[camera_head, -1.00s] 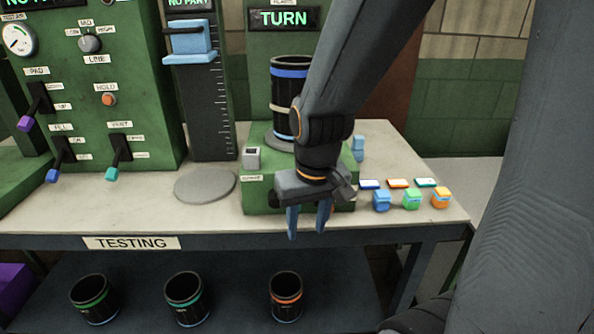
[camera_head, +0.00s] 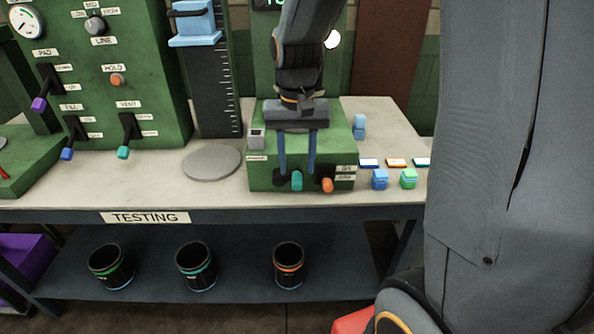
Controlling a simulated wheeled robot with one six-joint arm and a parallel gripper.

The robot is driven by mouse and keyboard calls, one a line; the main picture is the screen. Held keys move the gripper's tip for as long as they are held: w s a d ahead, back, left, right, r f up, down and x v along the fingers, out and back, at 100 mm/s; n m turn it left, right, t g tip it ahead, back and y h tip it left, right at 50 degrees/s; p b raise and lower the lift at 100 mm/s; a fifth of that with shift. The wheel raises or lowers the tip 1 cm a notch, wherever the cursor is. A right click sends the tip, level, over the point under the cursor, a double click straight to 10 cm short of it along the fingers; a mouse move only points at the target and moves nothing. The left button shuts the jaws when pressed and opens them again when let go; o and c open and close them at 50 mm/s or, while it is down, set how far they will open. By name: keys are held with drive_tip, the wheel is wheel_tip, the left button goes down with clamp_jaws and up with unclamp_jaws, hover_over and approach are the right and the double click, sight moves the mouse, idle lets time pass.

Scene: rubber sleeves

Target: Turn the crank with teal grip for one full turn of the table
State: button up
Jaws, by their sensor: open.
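The crank with the teal grip (camera_head: 297,181) is on the front face of the green turntable box (camera_head: 262,180), with a black part (camera_head: 281,177) just left of the grip. My gripper (camera_head: 297,170) is open and points down in front of the box. Its two blue fingers are on either side of the teal grip as seen here, with the grip's top near the fingertips. I cannot tell whether they touch it or are at its depth. The table on top of the box and anything on it are hidden behind my arm.
An orange-gripped control (camera_head: 327,185) sits close right of the teal grip. A grey disc (camera_head: 212,163) lies at left. Several black sleeves stand on the lower shelf. A white lamp (camera_head: 333,39) is lit.

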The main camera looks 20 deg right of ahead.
sight(297, 176)
drive_tip(key=shift+f, duration=1.8)
clamp_jaws()
